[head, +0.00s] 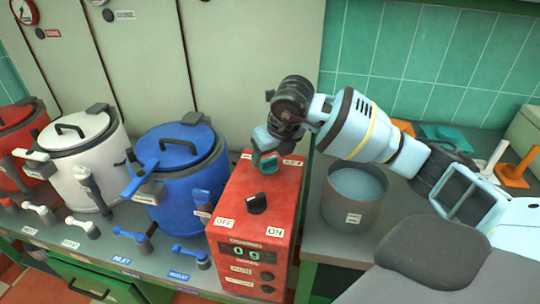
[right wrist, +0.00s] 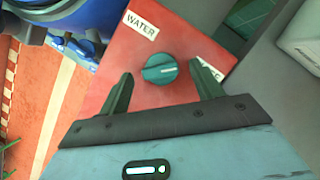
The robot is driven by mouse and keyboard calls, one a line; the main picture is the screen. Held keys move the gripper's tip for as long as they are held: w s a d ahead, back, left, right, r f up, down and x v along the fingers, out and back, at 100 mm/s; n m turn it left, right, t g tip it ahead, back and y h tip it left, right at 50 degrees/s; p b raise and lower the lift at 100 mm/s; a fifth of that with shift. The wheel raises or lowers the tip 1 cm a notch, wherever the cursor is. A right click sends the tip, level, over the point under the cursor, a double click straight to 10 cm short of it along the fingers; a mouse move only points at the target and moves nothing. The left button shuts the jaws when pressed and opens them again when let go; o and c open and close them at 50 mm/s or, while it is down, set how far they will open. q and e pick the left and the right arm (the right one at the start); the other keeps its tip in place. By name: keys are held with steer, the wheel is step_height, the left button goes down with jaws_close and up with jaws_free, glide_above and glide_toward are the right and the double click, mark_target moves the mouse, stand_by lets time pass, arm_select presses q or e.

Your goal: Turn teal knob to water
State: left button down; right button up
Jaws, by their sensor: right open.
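The teal knob (right wrist: 160,70) sits on the red control box (right wrist: 107,68). Its white mark lies on its right half, on the side away from the WATER label (right wrist: 141,23). A second label (right wrist: 212,55) at the right is partly hidden by a finger. My right gripper (right wrist: 161,70) is open, with one dark finger on each side of the knob and gaps visible. In the head view my right gripper (head: 265,147) is over the top of the box, just above the teal knob (head: 267,164). My left gripper is out of view.
Blue (head: 182,190), white (head: 86,185) and red kettles stand left of the box, with levers in front. A black OFF/ON knob (head: 257,203) and a green display are lower on the box. A metal pot (head: 352,208) stands close on the right, under my arm.

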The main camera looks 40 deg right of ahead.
steer(key=shift+w+f, duration=0.2)
steer(key=shift+f, duration=0.25)
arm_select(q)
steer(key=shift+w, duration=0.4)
arm_select(e)
steer(key=shift+c, duration=0.2)
steer(key=c, duration=0.9)
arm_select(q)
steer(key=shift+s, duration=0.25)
arm_select(e)
steer(key=shift+c, duration=0.2)
